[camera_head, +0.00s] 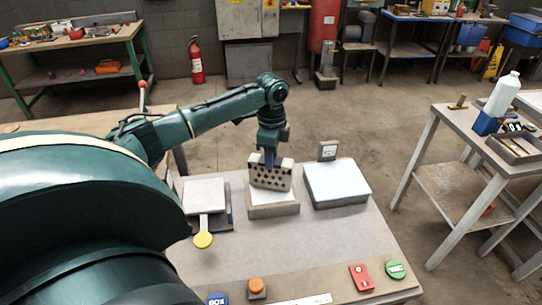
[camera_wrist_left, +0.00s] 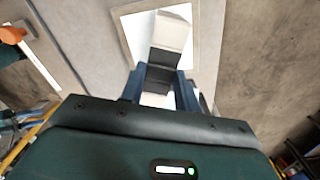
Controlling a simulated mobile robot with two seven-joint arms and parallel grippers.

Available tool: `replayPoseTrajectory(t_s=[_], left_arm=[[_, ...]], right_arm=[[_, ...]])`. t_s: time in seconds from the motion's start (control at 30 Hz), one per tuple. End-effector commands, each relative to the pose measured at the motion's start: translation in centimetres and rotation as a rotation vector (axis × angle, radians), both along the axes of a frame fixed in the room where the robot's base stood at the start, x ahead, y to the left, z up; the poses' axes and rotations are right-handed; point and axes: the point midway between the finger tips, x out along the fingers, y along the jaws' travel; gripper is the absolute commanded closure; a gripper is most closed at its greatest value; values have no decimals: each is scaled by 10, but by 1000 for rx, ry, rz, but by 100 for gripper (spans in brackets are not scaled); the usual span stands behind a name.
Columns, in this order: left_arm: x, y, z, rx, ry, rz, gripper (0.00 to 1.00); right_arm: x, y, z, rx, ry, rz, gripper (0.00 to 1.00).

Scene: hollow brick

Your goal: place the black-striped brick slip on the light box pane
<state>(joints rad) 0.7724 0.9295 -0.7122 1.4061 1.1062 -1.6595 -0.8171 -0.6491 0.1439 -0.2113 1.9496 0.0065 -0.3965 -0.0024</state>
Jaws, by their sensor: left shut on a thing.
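My left gripper (camera_head: 269,163) points down and is shut on the brick slip (camera_head: 270,178), a pale block with rows of black spots on the side facing the head camera. In the left wrist view the brick slip (camera_wrist_left: 172,32) shows a light face and a dark band between the fingers of the left gripper (camera_wrist_left: 160,82). Under it is the light box, with a bright white pane (camera_head: 275,204) in a beige frame; the pane (camera_wrist_left: 132,30) also shows in the wrist view. The slip is over the pane; I cannot tell whether they touch. My right gripper is not in view.
A flat pale box (camera_head: 337,183) stands right of the light box, with a small gauge (camera_head: 328,151) behind it. An orange button (camera_head: 256,286) and red (camera_head: 361,278) and green pieces line the front edge.

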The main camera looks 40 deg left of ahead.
Motion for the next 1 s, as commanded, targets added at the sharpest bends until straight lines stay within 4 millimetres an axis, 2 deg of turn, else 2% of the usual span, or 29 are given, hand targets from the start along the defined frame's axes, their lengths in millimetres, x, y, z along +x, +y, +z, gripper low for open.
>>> replayPoseTrajectory(t_s=[0.1, 0.43, 0.47, 0.5, 0.7, 1.0], left_arm=[[0, 0, -9, 0, -2, 1, 98], [0, 0, -13, -1, -3, 1, 98], [0, 0, -13, 0, -1, 1, 66], [0, 0, -12, 0, -1, 1, 63], [0, 0, -12, 0, -1, 1, 47], [0, 0, -8, 0, -2, 1, 47]], right_arm=[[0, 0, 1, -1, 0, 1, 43], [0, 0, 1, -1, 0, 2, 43], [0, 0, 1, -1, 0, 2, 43], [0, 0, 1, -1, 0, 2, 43], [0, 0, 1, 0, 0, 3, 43], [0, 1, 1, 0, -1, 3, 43]])
